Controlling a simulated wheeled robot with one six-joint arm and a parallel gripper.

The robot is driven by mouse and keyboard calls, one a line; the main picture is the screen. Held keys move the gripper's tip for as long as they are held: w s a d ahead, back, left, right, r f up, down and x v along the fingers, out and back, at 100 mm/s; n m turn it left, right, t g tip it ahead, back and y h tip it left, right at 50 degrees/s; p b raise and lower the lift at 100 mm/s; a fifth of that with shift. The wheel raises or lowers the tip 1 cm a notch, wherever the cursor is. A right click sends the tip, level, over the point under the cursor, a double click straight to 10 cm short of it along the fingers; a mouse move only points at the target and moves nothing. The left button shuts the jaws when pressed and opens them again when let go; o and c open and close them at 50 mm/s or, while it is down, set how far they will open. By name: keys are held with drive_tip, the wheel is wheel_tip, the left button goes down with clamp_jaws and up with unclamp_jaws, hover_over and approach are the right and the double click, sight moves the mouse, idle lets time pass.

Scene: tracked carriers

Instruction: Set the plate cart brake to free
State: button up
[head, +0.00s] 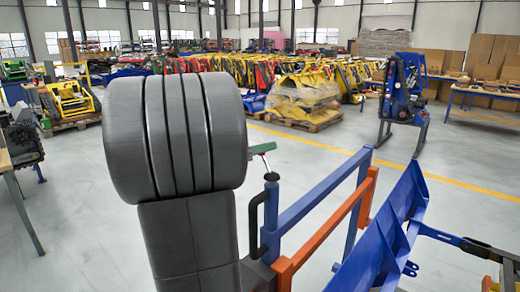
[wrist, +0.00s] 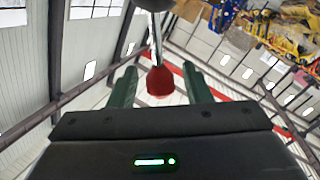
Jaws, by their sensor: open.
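A lever with a red knob (wrist: 160,84) on a thin silver rod shows in the wrist view. My gripper (wrist: 161,76) is open, with one green finger on each side of the knob. I cannot tell whether either finger touches it. In the head view a green finger of my gripper (head: 262,149) shows past my dark arm, close above a thin rod (head: 266,163) on a dark-capped blue post. The knob is hidden there. The post belongs to a cart with a blue frame (head: 318,203) and an orange frame (head: 328,232). I see no brake markings.
A curved black handle (head: 254,225) sits beside the post. A large blue tilted part (head: 385,235) is at the right. A blue machine on a stand (head: 402,92) and a wrapped yellow pallet load (head: 303,100) stand farther back. Open grey floor lies between.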

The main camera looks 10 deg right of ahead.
drive_tip(key=shift+c, duration=0.4)
clamp_jaws()
